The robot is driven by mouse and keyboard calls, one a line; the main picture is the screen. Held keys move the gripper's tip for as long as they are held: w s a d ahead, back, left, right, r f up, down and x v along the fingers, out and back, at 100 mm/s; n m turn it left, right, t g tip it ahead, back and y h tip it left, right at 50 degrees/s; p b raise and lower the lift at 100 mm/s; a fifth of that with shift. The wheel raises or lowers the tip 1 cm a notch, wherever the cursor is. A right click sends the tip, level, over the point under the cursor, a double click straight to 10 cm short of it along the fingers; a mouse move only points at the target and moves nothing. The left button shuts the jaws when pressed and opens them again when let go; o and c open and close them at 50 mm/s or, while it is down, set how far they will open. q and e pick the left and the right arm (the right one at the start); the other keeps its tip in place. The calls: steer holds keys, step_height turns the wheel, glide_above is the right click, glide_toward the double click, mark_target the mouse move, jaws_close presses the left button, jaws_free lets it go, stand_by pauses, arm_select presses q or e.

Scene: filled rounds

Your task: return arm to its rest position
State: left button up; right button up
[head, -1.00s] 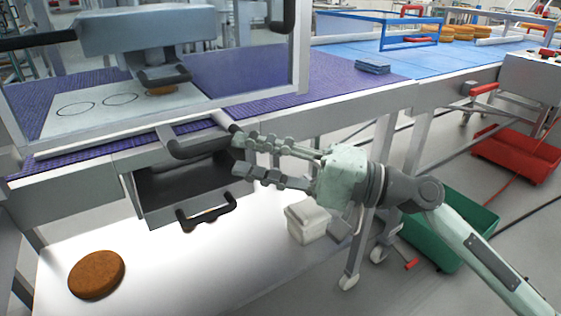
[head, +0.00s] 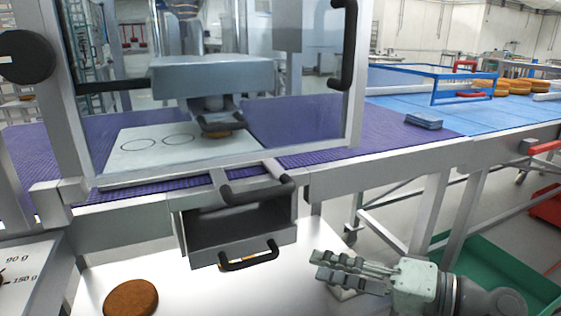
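My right gripper (head: 318,266) is at the lower right of the head view, its fingers pointing left. It holds nothing; its two fingers look parallel with a narrow gap, seen partly edge-on. It is apart from the grey drawer (head: 238,237) under the machine, to the right of and below the drawer's black handle (head: 250,258). My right arm comes in from the bottom right corner. My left gripper is not in view.
A brown round (head: 131,299) lies on the white surface below. A clear guard (head: 300,100) with black handles encloses the press over the purple belt (head: 330,141). A blue stack (head: 423,121) sits on the belt. A green bin (head: 505,272) stands behind my arm.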

steer(key=s+d+f+n+g+h, duration=0.1)
steer(key=d+f+h, duration=0.15)
steer(key=f, duration=0.65)
steer(key=s+d+f+h, duration=0.2)
steer(key=f+h, duration=0.1)
steer(key=f, duration=0.5)
steer(key=s+d+f+n+g+h, duration=0.1)
steer(key=d+f+h, duration=0.15)
steer(key=f, duration=0.65)
steer(key=s+d+f+n+g+h, duration=0.2)
steer(key=s+d+f+h, duration=0.5)
steer(key=s+f, duration=0.4)
steer(key=shift+d+g, duration=0.8)
steer(key=shift+g, duration=0.1)
